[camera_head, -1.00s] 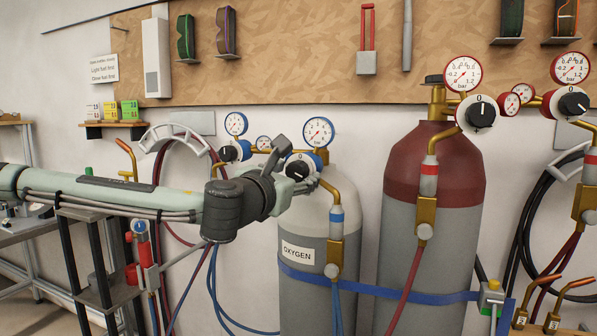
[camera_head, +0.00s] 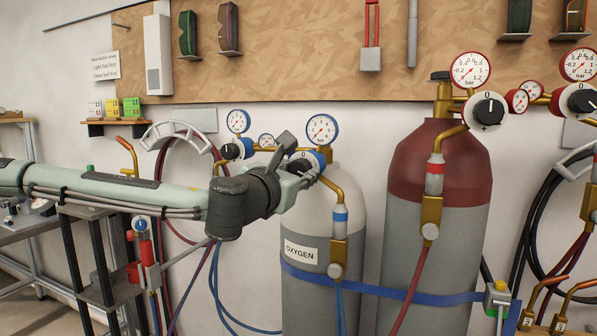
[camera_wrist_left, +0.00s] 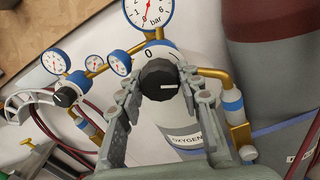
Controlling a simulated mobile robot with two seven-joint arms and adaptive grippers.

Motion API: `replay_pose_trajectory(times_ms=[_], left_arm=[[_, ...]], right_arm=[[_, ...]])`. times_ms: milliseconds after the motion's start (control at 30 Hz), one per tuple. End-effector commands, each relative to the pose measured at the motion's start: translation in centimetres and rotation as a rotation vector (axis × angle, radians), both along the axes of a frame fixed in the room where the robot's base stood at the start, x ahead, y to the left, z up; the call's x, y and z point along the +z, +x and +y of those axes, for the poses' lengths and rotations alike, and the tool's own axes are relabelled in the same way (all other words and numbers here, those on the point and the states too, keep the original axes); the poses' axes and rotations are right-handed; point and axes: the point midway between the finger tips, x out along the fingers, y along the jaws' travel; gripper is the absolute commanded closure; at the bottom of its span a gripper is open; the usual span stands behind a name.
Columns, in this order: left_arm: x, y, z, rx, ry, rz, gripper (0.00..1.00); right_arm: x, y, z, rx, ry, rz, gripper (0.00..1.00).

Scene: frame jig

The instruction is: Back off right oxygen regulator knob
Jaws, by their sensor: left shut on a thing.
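The right oxygen regulator has a blue-rimmed body and a black ribbed knob (camera_wrist_left: 160,80). In the wrist view the knob's white mark points right, with a "0" on the white dial above it. My left gripper (camera_wrist_left: 161,84) has one finger on each side of the knob and is shut on it. In the head view the left gripper (camera_head: 306,176) covers much of the right regulator (camera_head: 318,158). The regulator's gauge (camera_head: 321,130) stands above it. The grey oxygen cylinder (camera_head: 310,225) is below. My right gripper is not in view.
The left oxygen regulator knob (camera_head: 230,151) sits close by on the left. A maroon-topped cylinder (camera_head: 440,170) with a red-rimmed gauge (camera_head: 471,70) stands to the right. Blue hoses (camera_head: 215,290) hang below my left arm, and a blue strap (camera_head: 390,298) crosses the cylinders.

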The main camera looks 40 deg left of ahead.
Motion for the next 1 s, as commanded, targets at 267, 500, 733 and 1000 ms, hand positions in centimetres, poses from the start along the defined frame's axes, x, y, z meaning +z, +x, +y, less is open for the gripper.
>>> replay_pose_trajectory(times_ms=[267,500,733,1000], left_arm=[[-0.1,0.0,0.0,0.000,-0.051,-0.015,0.94],[-0.2,0.0,0.0,-0.001,-0.202,-0.051,0.94],[-0.2,0.0,0.0,0.000,-0.409,-0.103,0.94],[-0.1,0.0,0.0,0.000,-0.659,-0.163,0.94]], right_arm=[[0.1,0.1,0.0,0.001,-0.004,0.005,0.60],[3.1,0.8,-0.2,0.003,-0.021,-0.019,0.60],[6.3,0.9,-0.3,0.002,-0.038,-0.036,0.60],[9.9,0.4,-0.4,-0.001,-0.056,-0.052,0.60]])
